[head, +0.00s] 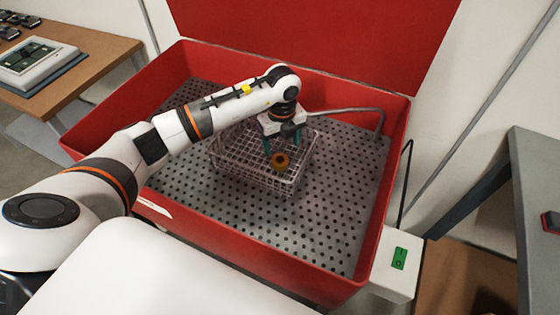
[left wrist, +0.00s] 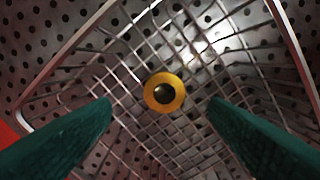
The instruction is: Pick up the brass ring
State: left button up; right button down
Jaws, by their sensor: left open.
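The brass ring (head: 280,160) shows as a small orange-gold ring with a dark centre, at the wire basket (head: 229,164). In the left wrist view the ring (left wrist: 164,92) is seen from above, over the wire mesh of the basket (left wrist: 70,45). My left gripper (head: 281,151) points down over the basket, close to the ring. In the left wrist view its two green fingers (left wrist: 160,106) are wide apart, with the ring between and a little beyond their tips. The fingers do not touch the ring. My right gripper is not in view.
The basket stands in a red tub (head: 398,150) with a perforated metal floor (head: 330,215). A bent metal pipe (head: 345,111) reaches in from the right wall. The red lid (head: 310,40) is raised behind. The floor right of the basket is clear.

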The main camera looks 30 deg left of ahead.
aim_at(280, 160)
pick_arm(q)
jog(key=shift+s+a+f+p, duration=0.1)
jog(key=shift+f+p, duration=0.2)
jog(key=shift+f, duration=1.3)
jog(key=shift+s+f+p, duration=0.1)
jog(key=shift+f+p, duration=0.15)
jog(key=shift+f, duration=1.3)
jog(key=shift+c, duration=0.5)
jog(key=shift+r, duration=0.1)
jog(key=c, duration=1.2)
